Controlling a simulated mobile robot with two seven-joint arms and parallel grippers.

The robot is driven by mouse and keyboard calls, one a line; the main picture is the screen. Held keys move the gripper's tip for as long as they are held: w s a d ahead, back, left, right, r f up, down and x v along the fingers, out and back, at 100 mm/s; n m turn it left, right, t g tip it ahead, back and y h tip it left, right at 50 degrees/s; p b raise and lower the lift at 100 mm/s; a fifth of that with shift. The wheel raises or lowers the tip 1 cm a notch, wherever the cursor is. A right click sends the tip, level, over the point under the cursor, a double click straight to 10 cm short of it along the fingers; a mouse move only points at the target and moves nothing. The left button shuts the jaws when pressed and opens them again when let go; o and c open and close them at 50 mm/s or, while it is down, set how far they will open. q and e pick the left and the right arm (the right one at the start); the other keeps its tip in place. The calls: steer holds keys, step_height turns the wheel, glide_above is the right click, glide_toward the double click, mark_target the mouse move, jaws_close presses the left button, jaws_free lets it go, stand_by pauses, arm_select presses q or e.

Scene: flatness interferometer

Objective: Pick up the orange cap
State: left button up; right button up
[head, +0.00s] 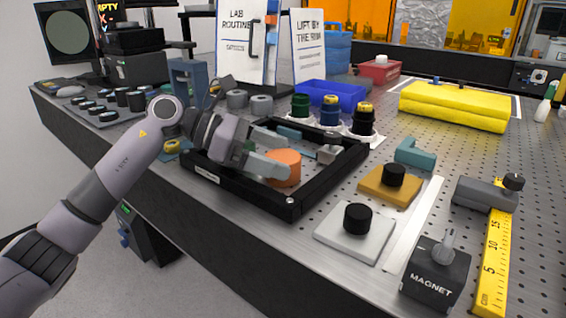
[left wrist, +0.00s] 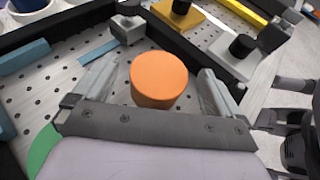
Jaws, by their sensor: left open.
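The orange cap (head: 284,168) stands upright inside a black square frame (head: 290,204) on the perforated bench top. In the left wrist view the orange cap (left wrist: 158,79) sits between the two fingers, with a gap on each side. My left gripper (head: 284,164) is open and low over the frame, its fingers reaching to either side of the cap; the near finger hides part of it in the head view. It also shows in the left wrist view (left wrist: 158,90). My right gripper is not identifiable in these views.
A grey clamp block (head: 327,154) stands inside the frame near the cap. Outside are an orange plate (head: 376,191) with a black knob, a white plate (head: 340,243), a magnet base (head: 436,274), a blue bin (head: 330,96) and a yellow folded cloth (head: 453,105).

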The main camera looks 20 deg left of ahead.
arm_select(q)
steer(key=c, duration=1.1)
steer(key=shift+r, duration=0.15)
